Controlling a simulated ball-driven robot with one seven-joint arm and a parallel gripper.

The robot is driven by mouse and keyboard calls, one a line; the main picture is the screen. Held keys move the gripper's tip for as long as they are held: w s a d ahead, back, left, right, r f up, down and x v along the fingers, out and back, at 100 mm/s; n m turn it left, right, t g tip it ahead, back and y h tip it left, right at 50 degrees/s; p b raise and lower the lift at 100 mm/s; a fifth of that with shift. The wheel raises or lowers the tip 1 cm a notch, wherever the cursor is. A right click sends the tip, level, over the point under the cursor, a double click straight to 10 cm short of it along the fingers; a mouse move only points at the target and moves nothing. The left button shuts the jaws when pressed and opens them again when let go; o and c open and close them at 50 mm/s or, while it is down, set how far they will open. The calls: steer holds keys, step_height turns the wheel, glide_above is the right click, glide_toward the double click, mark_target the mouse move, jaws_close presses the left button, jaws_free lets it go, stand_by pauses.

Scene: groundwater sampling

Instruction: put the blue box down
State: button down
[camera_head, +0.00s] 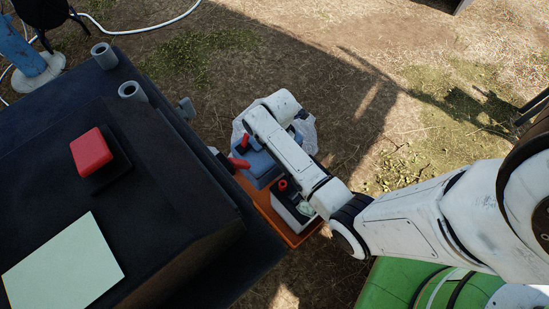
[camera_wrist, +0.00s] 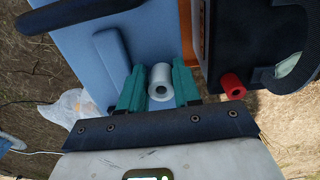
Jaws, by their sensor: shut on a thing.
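The blue box (camera_head: 262,170) is under my wrist in the head view, partly hidden by my arm. In the wrist view the blue box (camera_wrist: 75,45) fills the upper left. My gripper (camera_wrist: 160,72) has teal fingers shut on a pale grey round knob (camera_wrist: 160,84) at the box's near edge. An orange tray (camera_head: 263,203) lies below and beside the box in the head view. I cannot tell whether the box touches the tray or hangs just above it.
A dark case with a red cap (camera_head: 283,185) stands on the tray beside the blue box. A clear plastic bag (camera_head: 307,132) is behind my wrist. A large black structure (camera_head: 180,200) with a red block (camera_head: 91,152) fills the left. Dry grass lies open behind.

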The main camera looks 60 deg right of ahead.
step_height(320, 180, down, 9)
steer(key=b, duration=0.4)
steer(key=shift+b, duration=0.3)
steer(key=shift+f, duration=0.1)
steer(key=c, duration=0.8)
jaws_free()
steer(key=r+p, duration=0.2)
steer(key=r, duration=0.2)
steer(key=r+p, duration=0.2)
steer(key=r, duration=0.2)
steer(key=r+p, duration=0.2)
steer(key=r, duration=0.1)
steer(key=shift+s+a+r, duration=0.1)
steer(key=shift+s+r, duration=0.2)
steer(key=shift+r, duration=0.1)
steer(key=s+a+r+m, duration=0.3)
steer(key=s+a+m, duration=0.1)
steer(key=s+m, duration=0.1)
steer(key=s+a+r+m, duration=0.4)
steer(key=s+m, duration=0.1)
steer(key=s+a+r+m, duration=0.3)
steer(key=s+a+m, duration=0.1)
steer(key=s+m, duration=0.1)
steer(key=shift+r, duration=0.3)
